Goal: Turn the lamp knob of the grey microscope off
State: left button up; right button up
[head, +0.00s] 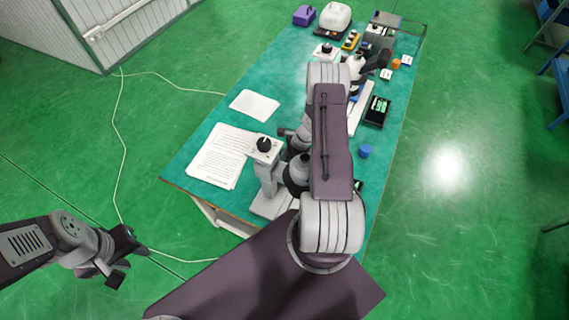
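The grey microscope (267,180) stands at the near end of the table, partly covered by my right arm. A black round knob (264,144) sits on top of its pale block; I cannot tell its on/off setting. My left gripper (131,264) is at the lower left, off the table and well apart from the microscope. Its dark fingers are spread and empty. My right arm reaches over the table. Grey and dark parts (289,134) beside its forearm, close to the knob, may belong to my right gripper; its fingers cannot be made out.
A second, whiter microscope (354,66) stands further back. Printed sheets (222,157) and a blank sheet (254,105) lie to the left on the green table. A blue cap (365,151) and a black device (377,111) are on the right. A cable (116,130) lies on the floor.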

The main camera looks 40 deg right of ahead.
jog(key=shift+w+a+f, duration=0.1)
jog(key=shift+a+f, duration=0.1)
jog(key=shift+f, duration=0.2)
jog(key=shift+w+a+f, duration=0.2)
jog(key=shift+w+f, duration=0.05)
jog(key=shift+w, duration=0.05)
jog(key=shift+s, duration=0.1)
jog(key=c, duration=0.8)
grip_shut()
pick_arm(q)
jog(key=shift+w+a, duration=0.2)
jog(key=shift+w, duration=0.05)
